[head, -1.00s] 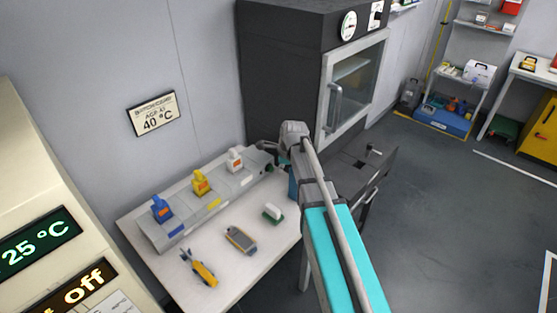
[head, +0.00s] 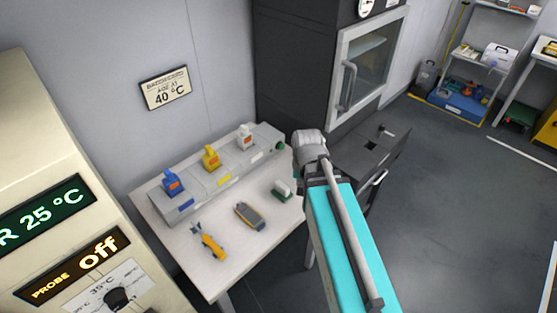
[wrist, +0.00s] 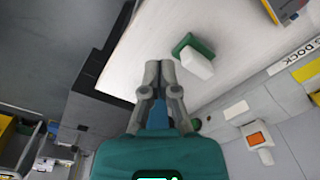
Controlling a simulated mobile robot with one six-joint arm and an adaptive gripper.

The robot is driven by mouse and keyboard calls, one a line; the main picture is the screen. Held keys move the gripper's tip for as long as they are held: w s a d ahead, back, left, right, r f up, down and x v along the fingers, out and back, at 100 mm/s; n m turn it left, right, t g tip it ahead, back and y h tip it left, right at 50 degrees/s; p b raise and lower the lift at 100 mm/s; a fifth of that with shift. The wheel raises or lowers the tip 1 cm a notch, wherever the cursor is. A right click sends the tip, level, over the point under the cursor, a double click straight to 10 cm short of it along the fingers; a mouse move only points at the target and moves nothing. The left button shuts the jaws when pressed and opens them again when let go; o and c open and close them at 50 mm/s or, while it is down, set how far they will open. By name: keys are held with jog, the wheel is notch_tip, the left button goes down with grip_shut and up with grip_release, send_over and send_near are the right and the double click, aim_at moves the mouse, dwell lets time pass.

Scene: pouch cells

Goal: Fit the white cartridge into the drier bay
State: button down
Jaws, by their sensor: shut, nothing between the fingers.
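The white cartridge (head: 244,137) stands upright on a long grey dock (head: 222,187) on the table. It is right of the yellow and blue ones in the head view. In the wrist view a white block with an orange face (wrist: 258,140) stands on the dock at lower right; it appears to be this cartridge. My gripper (wrist: 158,64) is shut and empty, its fingertips together, left of the dock. In the head view my wrist hides the fingers. I cannot tell for sure which opening is the drier bay; a dark unit (head: 376,145) with a small opening stands right of my wrist.
A green-and-white block (head: 282,190) lies on the white table (head: 191,263), near my fingertips in the wrist view (wrist: 194,58). A grey-yellow device (head: 249,216) and a yellow tool (head: 209,242) lie nearby. A dark cabinet (head: 290,60) with a glass door stands behind.

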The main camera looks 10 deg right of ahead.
jog(key=s+n, duration=0.2)
jog(key=shift+s+n, duration=0.4)
